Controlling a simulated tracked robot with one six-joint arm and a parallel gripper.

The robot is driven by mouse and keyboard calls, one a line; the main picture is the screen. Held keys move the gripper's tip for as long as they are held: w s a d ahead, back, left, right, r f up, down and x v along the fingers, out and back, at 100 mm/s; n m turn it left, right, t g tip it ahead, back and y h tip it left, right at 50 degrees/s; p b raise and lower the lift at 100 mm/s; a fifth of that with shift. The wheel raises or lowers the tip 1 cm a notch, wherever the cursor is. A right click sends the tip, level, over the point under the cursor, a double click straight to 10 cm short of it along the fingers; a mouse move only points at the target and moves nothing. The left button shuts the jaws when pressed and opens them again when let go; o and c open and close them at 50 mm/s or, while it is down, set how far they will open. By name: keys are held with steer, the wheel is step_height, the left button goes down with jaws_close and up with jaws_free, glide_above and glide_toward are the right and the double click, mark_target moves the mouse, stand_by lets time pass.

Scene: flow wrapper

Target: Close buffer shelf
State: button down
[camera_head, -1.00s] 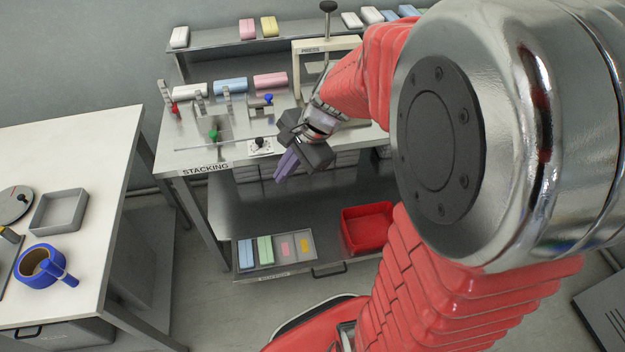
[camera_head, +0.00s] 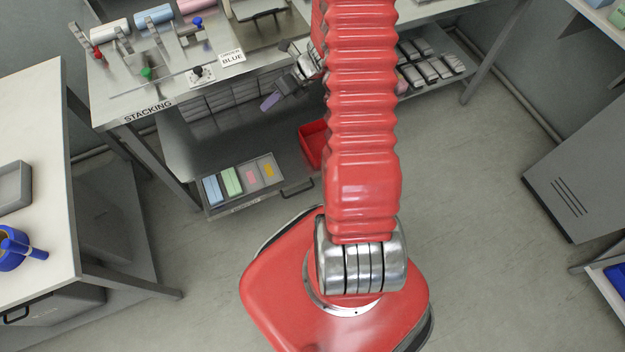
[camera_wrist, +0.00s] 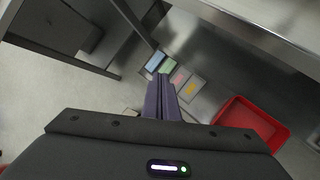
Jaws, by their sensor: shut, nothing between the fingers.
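The buffer shelf (camera_head: 225,151) is a grey metal shelf low under the stacking table, sticking out past the tabletop's front edge. Its front has a dark bar handle (camera_head: 298,187) and a small label that I cannot read. On it lies a grey divided tray (camera_head: 262,158) with blue, green, pink and orange items. A red bin (camera_head: 311,145) stands to the right, partly hidden by my arm. My gripper (camera_head: 268,102) is shut and empty, above the shelf and apart from it. In the wrist view its fingers (camera_wrist: 160,98) point toward the tray (camera_wrist: 199,88) and cover part of it.
The stacking table (camera_head: 125,92) overhangs the shelf's back, with a fixture and coloured packs on top. A white table (camera_head: 40,150) stands at left, a grey cabinet (camera_head: 585,175) at right. The floor (camera_head: 470,220) between is clear.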

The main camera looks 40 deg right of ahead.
steer(key=s+d+f+m, duration=0.2)
steer(key=d+f+m, duration=0.4)
steer(key=f, duration=0.4)
steer(key=m+t+h, duration=0.1)
steer(key=m, duration=0.6)
glide_above(306, 181)
steer(key=w+d, duration=0.2)
steer(key=d, duration=0.1)
step_height(306, 181, down, 10)
steer(key=s+f+m+h, duration=0.1)
steer(key=s+f+m, duration=0.4)
steer(key=f, duration=0.4)
steer(key=s+f+m+h, duration=0.1)
steer(key=s+f+m, duration=0.4)
steer(key=f, duration=0.3)
steer(key=shift+s+d+f+m, duration=0.35)
steer(key=shift+s+f+m, duration=0.05)
steer(key=shift+m, duration=0.3)
steer(key=shift+f, duration=0.1)
steer(key=shift+w+x, duration=0.2)
steer(key=shift+x, duration=4.75)
